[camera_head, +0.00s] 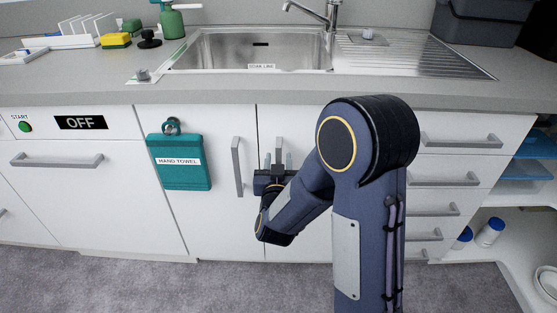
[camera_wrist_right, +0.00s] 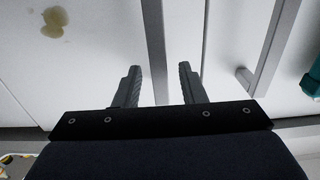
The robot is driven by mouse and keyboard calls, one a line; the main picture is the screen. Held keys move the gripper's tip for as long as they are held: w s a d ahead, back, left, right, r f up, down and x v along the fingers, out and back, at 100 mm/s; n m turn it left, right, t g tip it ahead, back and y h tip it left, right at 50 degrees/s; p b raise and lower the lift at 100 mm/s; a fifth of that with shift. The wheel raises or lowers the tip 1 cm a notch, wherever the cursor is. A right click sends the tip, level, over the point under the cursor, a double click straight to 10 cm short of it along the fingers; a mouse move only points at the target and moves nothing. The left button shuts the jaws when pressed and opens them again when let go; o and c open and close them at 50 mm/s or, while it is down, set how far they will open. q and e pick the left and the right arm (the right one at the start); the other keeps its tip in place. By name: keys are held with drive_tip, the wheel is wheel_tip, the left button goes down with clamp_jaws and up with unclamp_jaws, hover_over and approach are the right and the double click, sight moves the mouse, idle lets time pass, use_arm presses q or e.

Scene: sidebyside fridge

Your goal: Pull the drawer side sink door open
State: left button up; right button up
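The drawer side sink door (camera_head: 315,225) is the white door beside the drawer stack. It looks shut and is partly hidden by my right arm. Its upright grey bar handle (camera_head: 279,148) is also in the right wrist view (camera_wrist_right: 154,45). My right gripper (camera_head: 278,161) is open in front of this door, one finger on each side of the handle. In the right wrist view my right gripper (camera_wrist_right: 159,84) has the bar between its fingers, closer to the left finger. I cannot tell whether they touch. My left gripper is not in view.
The other sink door (camera_head: 217,220) looks shut, with its handle (camera_head: 237,167) close beside my gripper and a teal hand towel (camera_head: 180,175). The drawers (camera_head: 455,172) are on the right. The counter (camera_head: 90,92) with the sink is above. Grey floor (camera_head: 120,285) is clear below.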

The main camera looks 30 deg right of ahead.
drive_tip(key=shift+x, duration=0.85)
clamp_jaws()
